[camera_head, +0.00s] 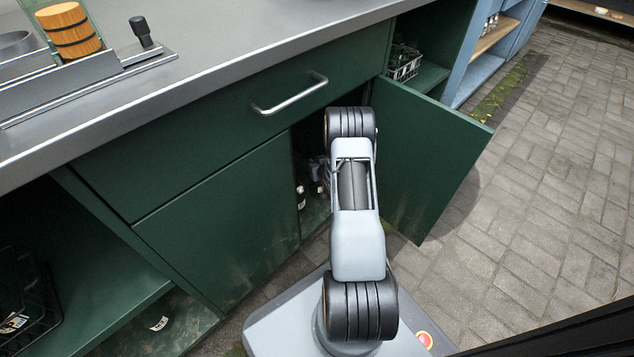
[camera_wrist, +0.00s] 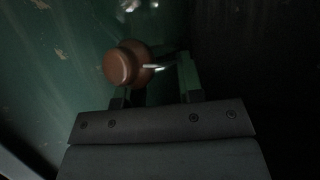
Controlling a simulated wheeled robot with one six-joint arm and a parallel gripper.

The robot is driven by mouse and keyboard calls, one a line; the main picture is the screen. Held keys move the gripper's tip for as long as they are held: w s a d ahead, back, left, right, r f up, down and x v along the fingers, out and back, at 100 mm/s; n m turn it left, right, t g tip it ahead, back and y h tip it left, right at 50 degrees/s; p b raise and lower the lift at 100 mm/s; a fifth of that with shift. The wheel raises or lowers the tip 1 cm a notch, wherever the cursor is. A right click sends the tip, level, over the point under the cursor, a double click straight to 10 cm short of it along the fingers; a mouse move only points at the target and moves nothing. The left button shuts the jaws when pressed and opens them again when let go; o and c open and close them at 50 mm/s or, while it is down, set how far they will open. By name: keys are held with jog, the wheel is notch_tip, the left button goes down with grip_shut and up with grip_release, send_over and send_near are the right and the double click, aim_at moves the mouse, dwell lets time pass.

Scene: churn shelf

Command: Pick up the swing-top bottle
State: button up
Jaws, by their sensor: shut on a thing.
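The swing-top bottle (camera_wrist: 125,64) shows in the wrist view as a brown rounded shape with a bright wire beside it. My gripper (camera_wrist: 153,88) is shut on it, with a finger on either side at the lower edge of the bottle. The view is dark, so the lower part of the bottle is hidden. In the head view my arm reaches into the open green cabinet, and the gripper and the held bottle are hidden there.
The open cabinet door (camera_head: 430,150) stands close to the right of my arm. The drawer handle (camera_head: 290,94) and counter (camera_head: 230,40) are above. Small dark things with white labels (camera_head: 301,190) stand inside the cabinet. Paved floor (camera_head: 540,210) is clear at the right.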

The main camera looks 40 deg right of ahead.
grip_shut()
jog(key=shift+r, duration=0.2)
